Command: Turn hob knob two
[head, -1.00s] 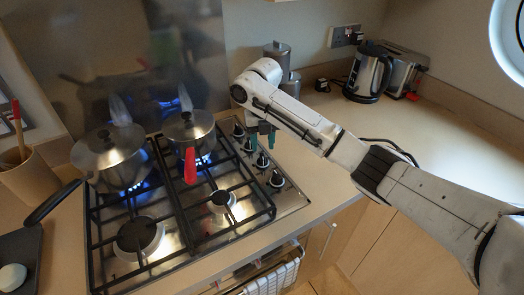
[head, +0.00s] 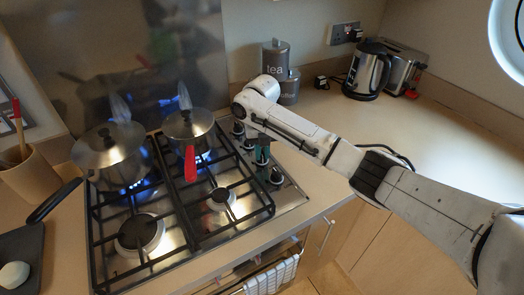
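The hob (head: 172,228) fills the left middle of the head view, with a column of dark knobs on its right side. One knob (head: 276,177) shows clearly at the near end of the column. Others sit farther back, partly hidden by my arm. My gripper (head: 262,158) points down over the middle of the knob column, its dark green fingers at or just above a knob. I cannot tell which knob it is over, whether it touches it, or whether the fingers are open or shut.
A pan with a red handle (head: 190,163) and a pan with a black handle (head: 52,201) stand on lit back burners. The front burners are bare. A tea canister (head: 275,60), kettle (head: 367,72) and toaster (head: 403,68) stand behind my arm. The right worktop is clear.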

